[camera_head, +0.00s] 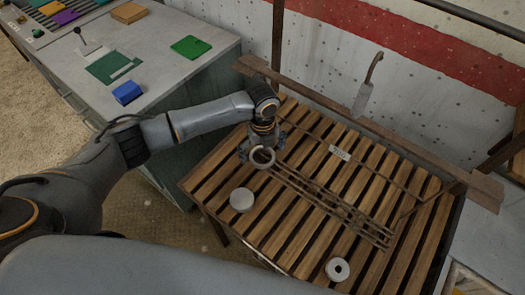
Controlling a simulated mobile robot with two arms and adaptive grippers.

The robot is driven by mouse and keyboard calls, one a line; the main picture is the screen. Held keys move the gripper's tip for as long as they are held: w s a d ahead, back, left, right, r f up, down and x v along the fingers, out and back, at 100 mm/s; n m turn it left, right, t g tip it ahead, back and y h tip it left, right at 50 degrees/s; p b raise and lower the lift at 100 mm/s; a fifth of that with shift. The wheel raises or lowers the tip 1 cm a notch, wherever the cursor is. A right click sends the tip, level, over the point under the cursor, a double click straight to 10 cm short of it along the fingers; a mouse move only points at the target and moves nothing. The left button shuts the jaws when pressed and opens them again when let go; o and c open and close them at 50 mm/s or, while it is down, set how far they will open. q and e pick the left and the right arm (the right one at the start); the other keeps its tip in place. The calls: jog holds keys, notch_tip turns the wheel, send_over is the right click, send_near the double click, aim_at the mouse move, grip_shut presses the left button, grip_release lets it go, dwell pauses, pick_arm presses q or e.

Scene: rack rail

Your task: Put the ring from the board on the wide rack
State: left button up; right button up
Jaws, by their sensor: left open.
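My left gripper (262,154) is open and reaches down over the far left part of the slatted wooden board (215,178). A pale grey ring (263,157) shows between its fingers, at the upper left end of a rack of thin parallel rods (335,209). I cannot tell whether the ring touches the fingers or the rods. A second, thick white ring (338,269) with a small hole lies on the board near the front. My right gripper is not in view.
A round grey disc (242,200) sits on the board left of the rods. A small white label (340,153) is farther back. A grey cabinet (180,45) with coloured blocks stands at the upper left. A wooden rail (400,140) edges the board's back.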

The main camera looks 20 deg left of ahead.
pick_arm(q)
notch_tip(320, 180, up, 8)
jog(key=shift+f, duration=0.25)
